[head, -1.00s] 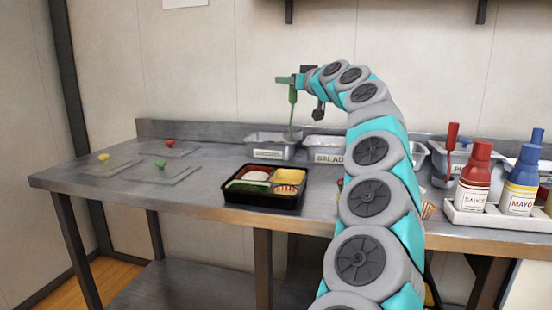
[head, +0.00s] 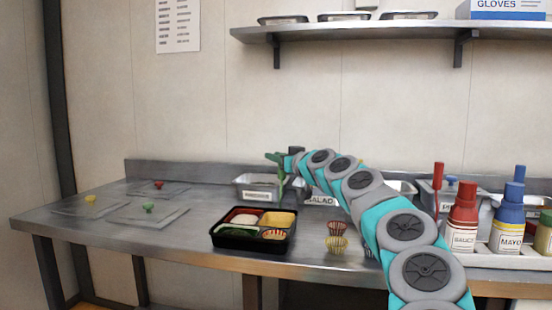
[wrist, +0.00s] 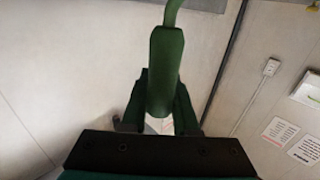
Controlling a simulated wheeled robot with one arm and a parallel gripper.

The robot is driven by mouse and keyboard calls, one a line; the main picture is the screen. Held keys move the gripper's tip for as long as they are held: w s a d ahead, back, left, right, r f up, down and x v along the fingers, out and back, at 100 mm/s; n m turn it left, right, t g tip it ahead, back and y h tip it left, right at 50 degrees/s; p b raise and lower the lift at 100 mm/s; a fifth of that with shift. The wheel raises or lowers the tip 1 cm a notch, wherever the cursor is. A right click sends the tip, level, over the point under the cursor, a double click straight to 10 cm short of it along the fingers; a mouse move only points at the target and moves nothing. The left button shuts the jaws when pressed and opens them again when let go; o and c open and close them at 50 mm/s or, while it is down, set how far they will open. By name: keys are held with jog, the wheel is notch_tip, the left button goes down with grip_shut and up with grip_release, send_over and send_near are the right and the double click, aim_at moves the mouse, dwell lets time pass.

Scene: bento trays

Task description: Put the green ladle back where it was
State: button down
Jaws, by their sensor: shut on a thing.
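The green ladle (head: 281,175) hangs upright, its lower end down at the left metal pan (head: 241,187) at the back of the counter. Its bowl is hidden, so I cannot tell whether it touches the pan's bottom. My gripper (head: 279,157) is shut on the ladle's handle just above the pan. In the wrist view the thick green handle (wrist: 166,65) stands between the fingers of my gripper (wrist: 158,112). The pan's label is too small to read.
A pan labelled SALAD (head: 320,198) stands just right, partly behind my arm. A black bento tray (head: 250,243) with food sits in front. Flat lids with yellow (head: 90,199), green (head: 148,208) and red (head: 159,184) knobs lie left. Sauce (head: 462,222) and mayo (head: 509,218) bottles stand right.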

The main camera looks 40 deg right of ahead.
jog(key=shift+f, duration=0.3)
jog(key=c, duration=0.7)
grip_release()
jog(key=shift+r, duration=0.1)
jog(key=s, duration=0.4)
jog(key=s+b, duration=0.1)
jog(key=s, duration=0.3)
jog(key=s+a+b, duration=0.1)
jog(key=s, duration=0.3)
jog(key=shift+w, duration=0.1)
